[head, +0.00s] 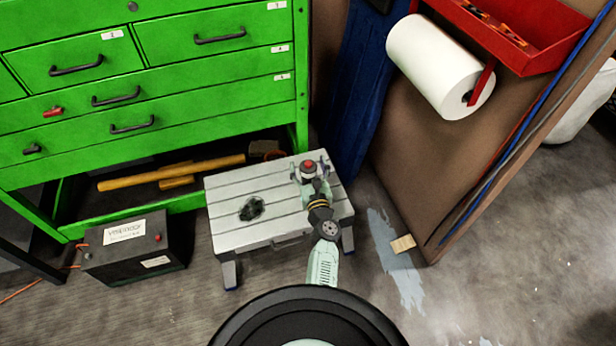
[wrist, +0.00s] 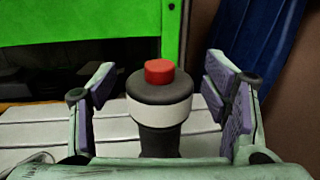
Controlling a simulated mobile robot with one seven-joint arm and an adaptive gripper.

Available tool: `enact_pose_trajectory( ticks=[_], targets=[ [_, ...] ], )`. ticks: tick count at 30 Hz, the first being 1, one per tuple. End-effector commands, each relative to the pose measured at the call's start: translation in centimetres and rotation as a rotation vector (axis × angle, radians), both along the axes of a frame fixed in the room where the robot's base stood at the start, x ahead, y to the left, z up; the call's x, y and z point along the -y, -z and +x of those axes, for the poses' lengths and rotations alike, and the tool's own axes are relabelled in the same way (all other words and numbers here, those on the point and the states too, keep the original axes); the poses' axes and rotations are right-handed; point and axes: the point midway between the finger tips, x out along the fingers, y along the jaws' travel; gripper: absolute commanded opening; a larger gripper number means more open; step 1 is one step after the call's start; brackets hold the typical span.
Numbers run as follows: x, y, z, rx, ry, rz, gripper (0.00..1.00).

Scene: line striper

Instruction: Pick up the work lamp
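The work lamp (wrist: 159,107) stands upright on the grey slatted bench (wrist: 108,134). It has a dark body, a white band and a red top. In the head view its red top (head: 308,166) shows near the bench's back right corner. My gripper (wrist: 161,88) is open, with one finger on each side of the lamp and a visible gap on both sides. In the head view my gripper (head: 310,174) reaches the lamp from the front. The lamp's lower part is hidden by my gripper.
A dark crumpled item (head: 251,208) lies on the bench. The green drawer cabinet (head: 190,85) stands behind, with a wooden-handled hammer (head: 170,173) on its low shelf. A black battery box (head: 127,248) is at left. A brown panel (head: 420,165) with a paper roll (head: 435,62) is at right.

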Motion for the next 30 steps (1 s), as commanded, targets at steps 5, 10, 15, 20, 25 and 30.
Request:
enact_pose_trajectory(
  ticks=[5,10,15,20,25,30],
  targets=[
    [0.0,0.0,0.0,0.0,0.0,0.0,0.6],
    [0.0,0.0,0.01,0.0,0.0,0.0,0.49],
    [0.0,-0.01,0.01,0.0,0.0,0.0,0.37],
    [-0.01,-0.01,0.01,0.0,0.0,0.0,0.27],
    [-0.01,-0.01,0.02,0.0,0.0,0.0,0.15],
    [-0.01,0.0,0.02,0.0,0.0,0.0,0.04]
  ],
)
